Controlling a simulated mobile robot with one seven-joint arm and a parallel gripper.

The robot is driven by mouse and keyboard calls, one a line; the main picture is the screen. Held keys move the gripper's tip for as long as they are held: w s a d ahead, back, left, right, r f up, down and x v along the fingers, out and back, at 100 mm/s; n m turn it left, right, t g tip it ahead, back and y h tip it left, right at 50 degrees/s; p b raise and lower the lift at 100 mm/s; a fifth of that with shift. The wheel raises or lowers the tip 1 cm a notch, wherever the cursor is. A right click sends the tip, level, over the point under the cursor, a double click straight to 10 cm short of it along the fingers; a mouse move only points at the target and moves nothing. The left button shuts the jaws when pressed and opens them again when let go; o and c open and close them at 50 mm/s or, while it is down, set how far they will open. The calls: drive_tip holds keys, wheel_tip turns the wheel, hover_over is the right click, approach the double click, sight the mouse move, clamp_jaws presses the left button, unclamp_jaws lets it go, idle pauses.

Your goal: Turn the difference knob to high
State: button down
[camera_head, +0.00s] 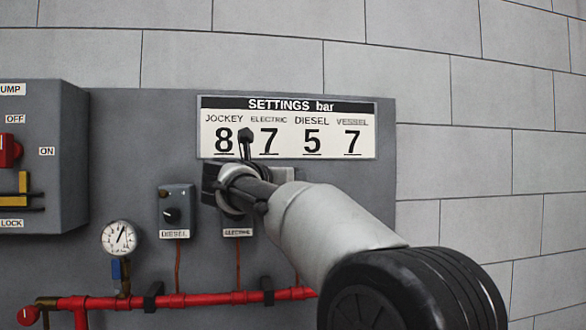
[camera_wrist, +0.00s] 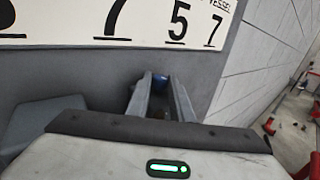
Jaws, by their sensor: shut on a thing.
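My gripper (camera_head: 237,188) reaches in from the right to the grey panel, just below the settings sign, in front of the box labelled ELECTRIC. In the wrist view, my gripper (camera_wrist: 161,86) has its two fingers shut on a small blue part (camera_wrist: 160,77) at their tips. Its shape and markings are mostly hidden, so I cannot tell whether it is the difference knob. No high mark is readable. The electric box's label (camera_head: 237,232) shows below my gripper; the rest of that box is largely covered.
The settings sign (camera_head: 287,127) is close above my gripper. A diesel box (camera_head: 175,211) with a black knob and a round gauge (camera_head: 118,238) stand to the left. A red pipe (camera_head: 200,299) runs below. A grey pump cabinet (camera_head: 45,155) is at far left.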

drive_tip(key=shift+m+g+h+p, duration=0.3)
drive_tip(key=shift+m+h+p, duration=0.25)
drive_tip(key=shift+h, duration=0.15)
drive_tip(key=shift+r, duration=0.1)
drive_tip(key=c, duration=1.6)
unclamp_jaws()
drive_tip(key=shift+w, duration=0.1)
drive_tip(key=shift+a, duration=0.1)
drive_tip(key=v, duration=1.7)
drive_tip(key=shift+a+b, duration=0.1)
drive_tip(key=shift+b, duration=0.3)
